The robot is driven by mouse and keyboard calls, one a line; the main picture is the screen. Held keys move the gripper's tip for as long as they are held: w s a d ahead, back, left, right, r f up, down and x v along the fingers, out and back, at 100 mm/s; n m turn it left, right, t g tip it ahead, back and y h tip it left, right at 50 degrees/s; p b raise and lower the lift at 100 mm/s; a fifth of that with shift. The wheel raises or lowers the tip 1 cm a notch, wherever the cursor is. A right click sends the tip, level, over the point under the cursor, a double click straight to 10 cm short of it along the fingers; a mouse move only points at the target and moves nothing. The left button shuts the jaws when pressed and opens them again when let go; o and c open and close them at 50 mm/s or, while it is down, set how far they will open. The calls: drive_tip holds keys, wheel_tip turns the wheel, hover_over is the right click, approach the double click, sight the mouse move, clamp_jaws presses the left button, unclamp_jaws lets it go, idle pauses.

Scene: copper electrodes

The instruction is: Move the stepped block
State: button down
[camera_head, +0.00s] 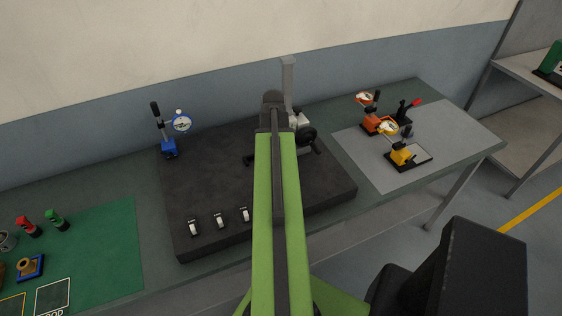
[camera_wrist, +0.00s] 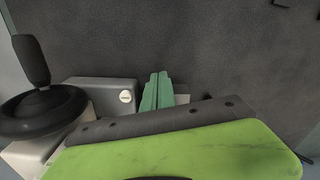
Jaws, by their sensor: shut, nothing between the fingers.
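My gripper (camera_wrist: 157,77) shows in the wrist view as two teal fingers close together, pointing over the dark plate with nothing between them. In the head view my arm hides the gripper. I cannot make out a stepped block for certain in either view. A small pale piece (camera_wrist: 182,99) shows just right of the fingers in the wrist view, mostly covered by my own green and grey link; I cannot tell what it is. A grey block with a round white disc (camera_wrist: 102,92) is just left of the fingers.
A device with a black handwheel (camera_head: 306,135) stands on the dark plate (camera_head: 205,190); the handwheel (camera_wrist: 42,108) is at left in the wrist view. A blue-based dial gauge (camera_head: 169,147) stands back left. Several small stands are right. The plate's left middle is clear.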

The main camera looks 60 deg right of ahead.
drive_tip(key=shift+w, duration=0.2)
drive_tip(key=shift+w+d+r, duration=0.15)
drive_tip(key=shift+w+d, duration=0.1)
drive_tip(key=shift+w, duration=0.45)
